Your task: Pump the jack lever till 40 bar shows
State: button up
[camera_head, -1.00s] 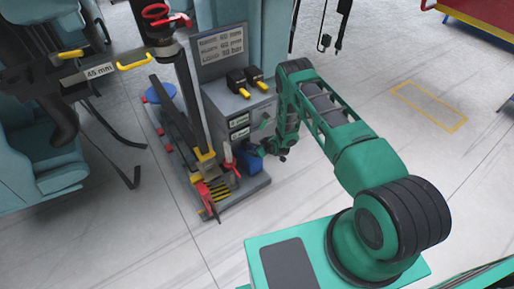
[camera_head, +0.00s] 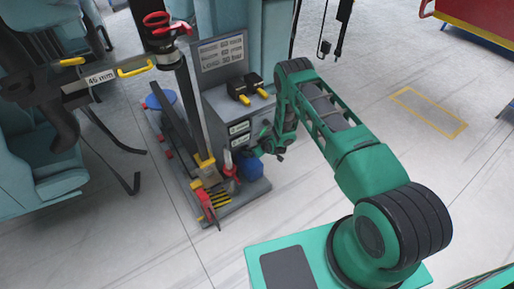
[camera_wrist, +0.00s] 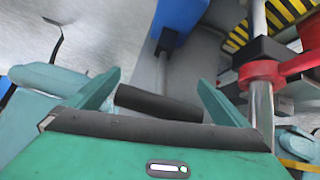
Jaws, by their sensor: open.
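The blue jack pump (camera_head: 252,168) stands at the front right of the grey base plate. My gripper (camera_head: 274,150) is close beside it in the head view. In the wrist view the blue block (camera_wrist: 182,14) has a grey rod running down from it towards a dark round bar (camera_wrist: 158,103), which looks like the lever grip. The bar lies crosswise between the fingertips of my gripper (camera_wrist: 158,95), which are apart. I cannot tell whether either finger touches it. No pressure gauge reading can be made out.
The jack's tall dark column (camera_head: 190,105) stands left of a grey cabinet (camera_head: 238,110) with a placard (camera_head: 221,54). A red clamp (camera_head: 208,204) and striped plate are at the front. A red collar (camera_wrist: 262,74) on a metal post is right of my gripper. The floor in front is clear.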

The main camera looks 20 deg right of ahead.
jog(key=v, duration=1)
jog(key=shift+r, duration=0.15)
